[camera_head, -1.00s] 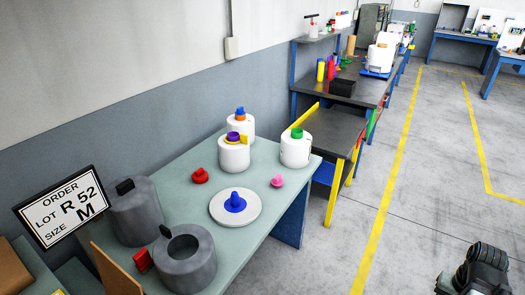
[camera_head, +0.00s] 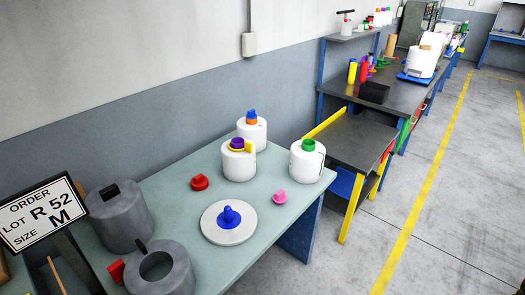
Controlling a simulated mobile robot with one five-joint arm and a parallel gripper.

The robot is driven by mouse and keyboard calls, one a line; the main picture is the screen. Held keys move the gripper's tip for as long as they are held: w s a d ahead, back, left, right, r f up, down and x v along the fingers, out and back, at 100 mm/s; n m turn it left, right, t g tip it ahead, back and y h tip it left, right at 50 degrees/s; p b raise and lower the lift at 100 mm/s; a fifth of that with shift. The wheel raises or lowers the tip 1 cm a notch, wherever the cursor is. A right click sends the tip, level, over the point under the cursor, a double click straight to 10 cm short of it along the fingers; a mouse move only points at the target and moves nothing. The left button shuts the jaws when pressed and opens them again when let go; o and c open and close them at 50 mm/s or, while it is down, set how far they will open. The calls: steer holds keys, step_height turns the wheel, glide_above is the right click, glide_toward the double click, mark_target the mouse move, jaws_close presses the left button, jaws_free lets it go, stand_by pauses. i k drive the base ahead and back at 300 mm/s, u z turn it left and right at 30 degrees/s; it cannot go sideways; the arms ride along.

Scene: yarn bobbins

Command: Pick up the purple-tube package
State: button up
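The purple-tube package is a white yarn bobbin (camera_head: 239,164) with a purple tube (camera_head: 237,144) on top and a yellow piece beside the tube. It stands upright on the pale green table (camera_head: 185,180). A white bobbin with a blue and orange top (camera_head: 252,128) stands close behind it. A white bobbin with a green tube (camera_head: 307,161) stands apart to its right. My gripper is not visible in this view.
On the table are a red piece (camera_head: 200,183), a pink piece (camera_head: 280,197), a white disc with a blue knob (camera_head: 229,223) and grey cylinders (camera_head: 160,273). An order sign (camera_head: 40,212) stands at left. Clear floor (camera_head: 345,265) lies to the right.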

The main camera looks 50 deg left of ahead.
mark_target(237, 166)
steer(key=i, duration=2.6)
steer(key=u, duration=4.5)
steer(key=i, duration=1.1)
